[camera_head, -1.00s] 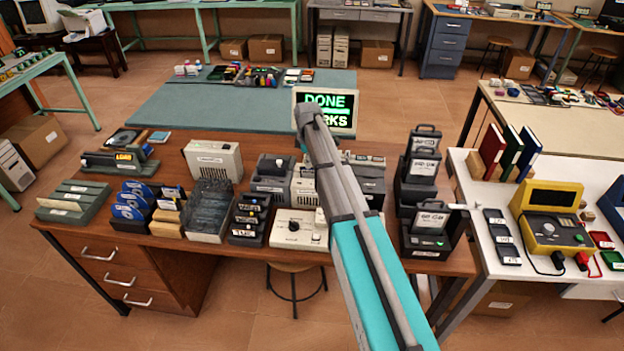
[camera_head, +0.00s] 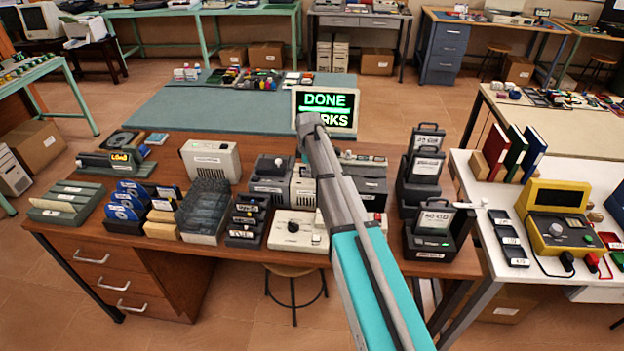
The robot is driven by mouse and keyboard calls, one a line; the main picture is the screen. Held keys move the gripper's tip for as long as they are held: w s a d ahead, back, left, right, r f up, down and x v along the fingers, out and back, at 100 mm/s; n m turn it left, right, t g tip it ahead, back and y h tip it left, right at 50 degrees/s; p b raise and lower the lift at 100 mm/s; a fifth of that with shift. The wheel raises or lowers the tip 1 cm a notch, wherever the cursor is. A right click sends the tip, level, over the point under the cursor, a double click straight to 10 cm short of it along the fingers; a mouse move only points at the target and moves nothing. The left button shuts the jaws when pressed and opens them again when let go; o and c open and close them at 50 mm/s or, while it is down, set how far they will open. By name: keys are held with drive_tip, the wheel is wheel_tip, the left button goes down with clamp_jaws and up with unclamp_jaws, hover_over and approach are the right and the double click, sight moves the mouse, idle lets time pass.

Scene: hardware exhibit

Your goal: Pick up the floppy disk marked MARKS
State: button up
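A small screen (camera_head: 340,108) at the back of the wooden desk shows DONE above a word ending in RKS, its start hidden by my arm. My teal and grey arm (camera_head: 345,215) reaches up over the desk from the lower right. My gripper is not visible; it is hidden behind the arm or out of frame. Several blue disk-like items (camera_head: 126,200) with white labels stand in a dark rack at the left. Tan cards (camera_head: 163,215) stand beside them, next to a translucent grey box (camera_head: 204,207). No label reading MARKS can be made out on a disk.
Cream and grey devices (camera_head: 296,229) crowd the middle of the desk (camera_head: 180,258). Dark drive-like units (camera_head: 432,230) stand at its right. A slotted grey rack (camera_head: 68,202) sits far left. A white table (camera_head: 520,255) with a yellow device (camera_head: 555,225) stands to the right.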

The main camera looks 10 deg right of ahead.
drive_tip(key=shift+c, duration=0.3)
clamp_jaws()
drive_tip(key=shift+r, duration=0.15)
wheel_tip(320, 180, up, 10)
drive_tip(key=p, duration=1)
